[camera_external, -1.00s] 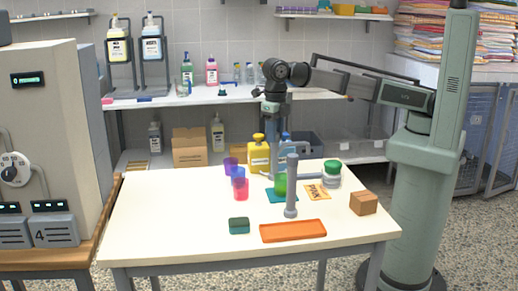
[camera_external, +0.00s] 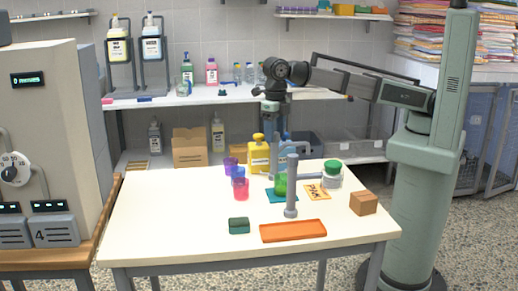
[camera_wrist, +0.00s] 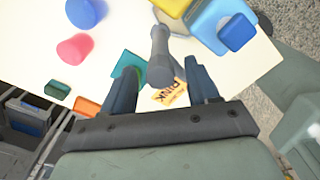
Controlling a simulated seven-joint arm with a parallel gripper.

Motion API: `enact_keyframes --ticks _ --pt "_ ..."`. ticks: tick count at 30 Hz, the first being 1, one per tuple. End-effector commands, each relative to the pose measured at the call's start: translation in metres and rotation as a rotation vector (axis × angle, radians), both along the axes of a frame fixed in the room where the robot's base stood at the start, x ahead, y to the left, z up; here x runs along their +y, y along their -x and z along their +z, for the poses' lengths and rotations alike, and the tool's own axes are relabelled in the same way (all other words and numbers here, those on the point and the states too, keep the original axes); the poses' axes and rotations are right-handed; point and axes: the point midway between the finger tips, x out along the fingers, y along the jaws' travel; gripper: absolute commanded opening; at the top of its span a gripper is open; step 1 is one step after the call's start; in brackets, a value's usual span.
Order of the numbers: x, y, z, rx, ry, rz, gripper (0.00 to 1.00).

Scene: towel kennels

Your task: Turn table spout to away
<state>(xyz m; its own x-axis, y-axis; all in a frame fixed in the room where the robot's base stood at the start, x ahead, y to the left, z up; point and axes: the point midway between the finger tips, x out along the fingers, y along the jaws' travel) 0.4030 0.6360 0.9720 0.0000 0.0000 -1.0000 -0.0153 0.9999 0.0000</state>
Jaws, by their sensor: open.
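The table spout (camera_external: 291,190) is a grey upright post with a wider foot on the white table, behind the orange tray. In the wrist view a grey tube of the spout (camera_wrist: 160,50) lies ahead of and between my two dark fingers. My gripper (camera_wrist: 162,70) is open. Whether either finger touches the tube I cannot tell. In the external view my arm reaches in from the right, with its wrist over the back of the table. The fingers there are hard to make out beside the bottles and a grey horizontal bar behind the post.
Coloured cups (camera_external: 240,188) stand left. A brown block (camera_external: 363,204) is right. The table's left is clear.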

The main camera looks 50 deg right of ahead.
Motion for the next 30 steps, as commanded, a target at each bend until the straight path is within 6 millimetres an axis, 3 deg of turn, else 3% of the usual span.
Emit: enact_keyframes --ticks 21,30 --pt "0.001 -0.001 0.113 -0.001 -0.002 0.000 0.59" --pt "0.000 0.000 0.134 0.000 -0.001 0.000 0.59"
